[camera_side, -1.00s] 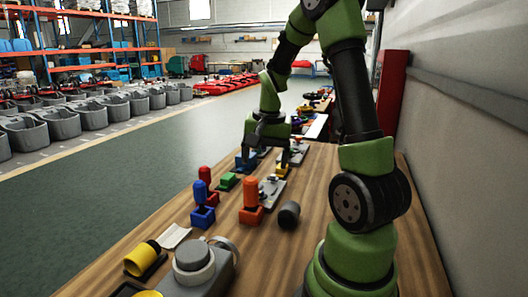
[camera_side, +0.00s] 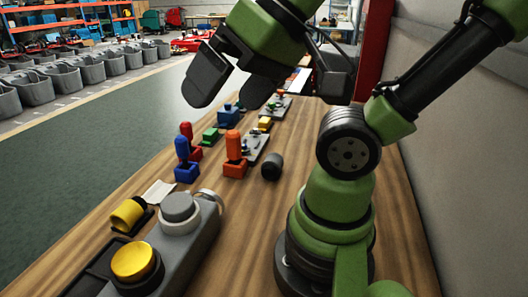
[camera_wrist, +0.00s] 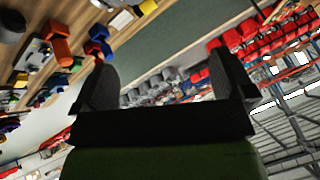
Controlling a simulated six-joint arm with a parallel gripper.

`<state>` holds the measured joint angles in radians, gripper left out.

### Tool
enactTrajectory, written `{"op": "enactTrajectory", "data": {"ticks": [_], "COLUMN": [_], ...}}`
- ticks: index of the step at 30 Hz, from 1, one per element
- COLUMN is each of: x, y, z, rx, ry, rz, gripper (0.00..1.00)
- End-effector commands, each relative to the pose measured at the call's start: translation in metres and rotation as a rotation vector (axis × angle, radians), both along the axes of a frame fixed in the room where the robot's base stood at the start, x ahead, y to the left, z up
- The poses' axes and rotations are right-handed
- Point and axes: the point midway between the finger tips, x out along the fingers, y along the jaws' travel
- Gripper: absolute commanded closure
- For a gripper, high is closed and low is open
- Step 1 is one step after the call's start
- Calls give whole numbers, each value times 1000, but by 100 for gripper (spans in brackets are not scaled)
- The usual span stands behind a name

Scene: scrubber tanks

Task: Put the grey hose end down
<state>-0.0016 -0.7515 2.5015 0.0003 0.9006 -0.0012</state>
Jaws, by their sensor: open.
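The only loose grey piece I can make out that could be the hose end is a dark grey cylinder (camera_side: 272,166). It lies on the bare wooden bench, right of an upright orange piece. It also shows at the upper left of the wrist view (camera_wrist: 12,26). My gripper (camera_side: 226,98) is raised high above the bench, tilted, with its dark fingers spread and nothing between them. In the wrist view my gripper (camera_wrist: 165,75) also looks empty, with the floor and shelving beyond it. Whether the cylinder is truly the hose end, I cannot tell.
On the bench are an orange piece (camera_side: 234,154), a blue piece (camera_side: 187,171), a grey housing (camera_side: 185,235) with a yellow cap (camera_side: 134,262), a yellow cylinder (camera_side: 128,213) and a paper (camera_side: 159,192). The wall (camera_side: 450,160) borders the right. Bare wood lies near the front middle.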

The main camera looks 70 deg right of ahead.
Motion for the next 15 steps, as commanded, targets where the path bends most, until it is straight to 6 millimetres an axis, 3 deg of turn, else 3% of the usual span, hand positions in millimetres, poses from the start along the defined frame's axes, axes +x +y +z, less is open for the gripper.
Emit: {"op": "enactTrajectory", "data": {"ticks": [8, 11, 15], "x": [11, 30, 61], "y": [-9, -28, -74], "z": [-1, -6, -23], "rx": [-38, -109, -226], "ry": [24, 74, 181], "rz": [-8, -11, 10], "gripper": [0, 0, 0]}}
